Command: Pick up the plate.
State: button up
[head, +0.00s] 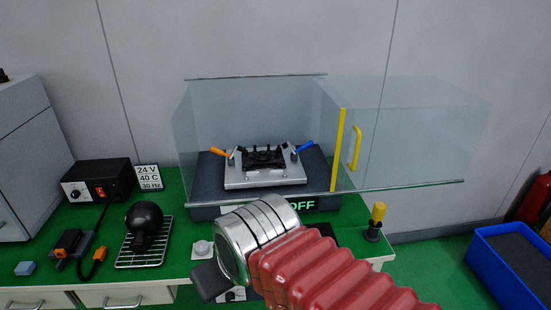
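A silver plate (240,178) lies on a dark block (205,185) inside a clear-walled enclosure. A black part (264,157) sits in the middle of the plate, between a clamp with an orange handle (217,152) on the left and one with a blue handle (305,146) on the right. My arm comes in from the lower right, with a red ribbed sleeve and a silver wrist. The dark end of my gripper (210,281) shows at the lower left of the wrist, in front of the enclosure and apart from the plate. Its fingers are mostly hidden.
A black ball-shaped object (143,216) rests on a wire rack (155,255) at left, near a black control box (97,182). A yellow-topped knob (378,211) stands right. A blue bin (497,278) is on the floor.

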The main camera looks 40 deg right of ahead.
aim_at(263, 160)
jog(key=u, duration=0.05)
jog(key=i, duration=1)
jog(key=z, duration=0.1)
